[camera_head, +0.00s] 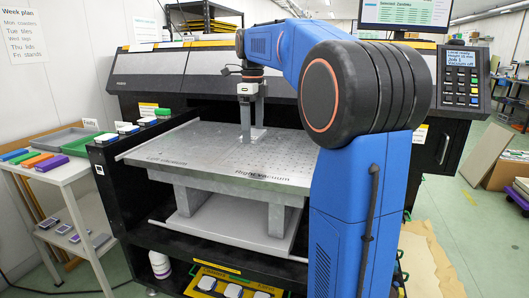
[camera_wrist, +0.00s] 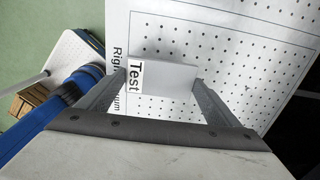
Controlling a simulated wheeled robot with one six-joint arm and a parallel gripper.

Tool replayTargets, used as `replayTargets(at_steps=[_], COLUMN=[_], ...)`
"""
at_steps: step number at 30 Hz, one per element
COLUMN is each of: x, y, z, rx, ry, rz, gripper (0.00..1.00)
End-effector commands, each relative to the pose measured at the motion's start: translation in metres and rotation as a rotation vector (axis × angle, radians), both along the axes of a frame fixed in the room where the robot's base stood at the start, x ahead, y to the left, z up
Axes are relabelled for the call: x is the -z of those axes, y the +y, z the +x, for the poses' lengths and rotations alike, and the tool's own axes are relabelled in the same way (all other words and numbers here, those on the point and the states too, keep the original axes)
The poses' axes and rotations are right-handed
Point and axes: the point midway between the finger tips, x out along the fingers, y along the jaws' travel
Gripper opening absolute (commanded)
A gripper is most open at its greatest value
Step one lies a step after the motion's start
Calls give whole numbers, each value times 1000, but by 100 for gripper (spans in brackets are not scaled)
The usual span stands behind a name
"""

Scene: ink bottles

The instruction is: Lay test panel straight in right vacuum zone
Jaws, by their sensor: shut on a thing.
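The test panel is a small white plate with a "Test" label, seen in the wrist view (camera_wrist: 172,77) between my two fingers. My gripper (camera_wrist: 160,84) is shut on its opposite sides. In the head view my gripper (camera_head: 251,126) points down over the perforated metal vacuum table (camera_head: 205,150), with the pale panel (camera_head: 261,134) at its tips. The panel is over the right vacuum zone (camera_wrist: 225,45), beside the "Right vacuum" lettering, and looks roughly in line with the hole rows. I cannot tell whether it touches the table. My fingers hide part of its edges.
The black printer (camera_head: 200,75) spans behind the table. Its control panel (camera_head: 461,75) shows vacuum off. Bottles and small boxes (camera_head: 127,129) stand on the left ledge. A white side table (camera_head: 62,172) holds a grey tray and coloured items. The left table half is clear.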

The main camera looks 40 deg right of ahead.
Motion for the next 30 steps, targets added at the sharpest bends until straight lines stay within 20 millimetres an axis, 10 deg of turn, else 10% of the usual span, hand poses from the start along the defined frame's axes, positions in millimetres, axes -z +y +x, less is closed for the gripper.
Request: replayTargets(at_steps=[20,30], x=[74,78], y=[0,0], z=[-1,0], rx=[0,0], ry=[1,0], rz=[0,0], gripper=[63,63])
